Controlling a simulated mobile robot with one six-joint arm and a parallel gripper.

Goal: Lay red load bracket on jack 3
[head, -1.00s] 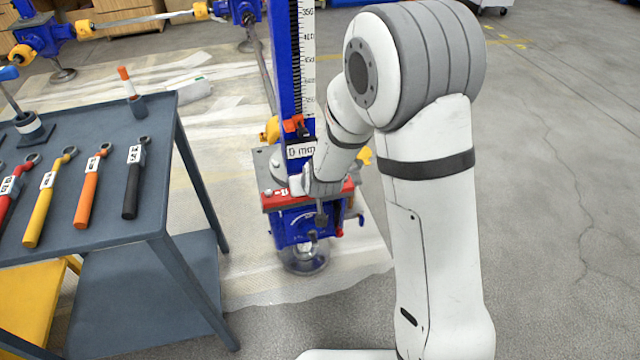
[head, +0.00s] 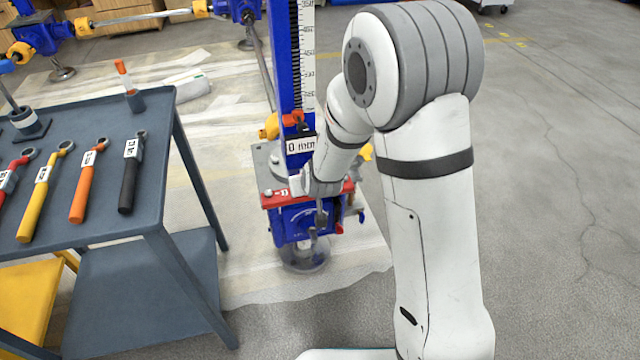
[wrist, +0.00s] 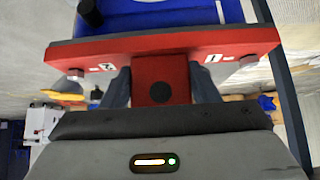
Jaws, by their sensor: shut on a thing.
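A blue screw jack (head: 300,222) with a tall scale and a "0 mm" label stands in the middle of the head view, on a round foot. I see no jack number. The red load bracket (head: 282,201) is a bar across the jack's upper front, partly hidden by my arm. In the wrist view the bracket (wrist: 130,52) spans the picture, and its block sits between my dark fingers. My gripper (wrist: 162,85) is shut on this block. Blue jack parts show just beyond the bracket. I cannot tell whether the bracket touches the jack.
A grey tool table (head: 100,200) with several coloured wrenches stands at left. Another blue jack (head: 35,35) stands behind, with shafts linking jacks at the back. Pale sheeting (head: 215,130) covers the floor around the jack. Bare concrete (head: 560,200) lies at right.

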